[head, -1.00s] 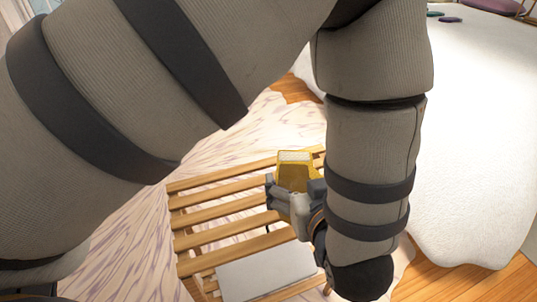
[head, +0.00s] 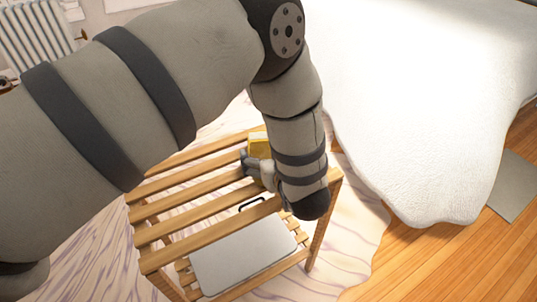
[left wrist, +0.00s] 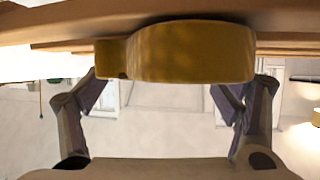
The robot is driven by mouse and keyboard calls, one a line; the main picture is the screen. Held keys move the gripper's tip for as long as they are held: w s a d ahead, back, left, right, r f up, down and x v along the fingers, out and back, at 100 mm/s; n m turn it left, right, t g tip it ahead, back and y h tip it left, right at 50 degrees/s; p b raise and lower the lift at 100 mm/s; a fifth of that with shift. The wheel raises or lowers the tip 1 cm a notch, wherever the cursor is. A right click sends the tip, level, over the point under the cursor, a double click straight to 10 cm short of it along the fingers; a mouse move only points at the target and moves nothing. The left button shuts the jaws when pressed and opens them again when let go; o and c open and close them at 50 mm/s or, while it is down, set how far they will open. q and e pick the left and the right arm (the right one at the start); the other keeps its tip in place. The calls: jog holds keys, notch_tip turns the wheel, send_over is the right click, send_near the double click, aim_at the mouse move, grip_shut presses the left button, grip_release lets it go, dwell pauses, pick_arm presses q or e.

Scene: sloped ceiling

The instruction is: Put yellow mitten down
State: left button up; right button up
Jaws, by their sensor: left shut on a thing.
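The yellow mitten (head: 259,142) is at the far right end of a slatted wooden rack's top in the head view, partly hidden behind my left gripper and forearm. In the left wrist view the mitten (left wrist: 190,52) spans the space between the fingers, close against the wooden slats. My left gripper (head: 252,163) is shut on the mitten, with one finger on each side of it in the left wrist view (left wrist: 165,92). I cannot tell whether the mitten bears on the slats. My right gripper is not in view.
The wooden rack (head: 190,208) has a lower shelf with a flat grey case (head: 245,252) with a black handle. A bed with a white cover (head: 425,90) stands to the right. A patterned rug (head: 80,262) lies under the rack. A grey mat (head: 517,185) lies on the wooden floor.

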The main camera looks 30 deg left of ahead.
pick_arm(q)
jog(key=shift+f, duration=0.15)
jog(key=o, duration=1.1)
jog(key=shift+c, duration=0.2)
jog(key=p+v, duration=0.1)
jog(key=v, duration=1.1)
jog(key=shift+r+p, duration=0.2)
jog(key=shift+p, duration=0.2)
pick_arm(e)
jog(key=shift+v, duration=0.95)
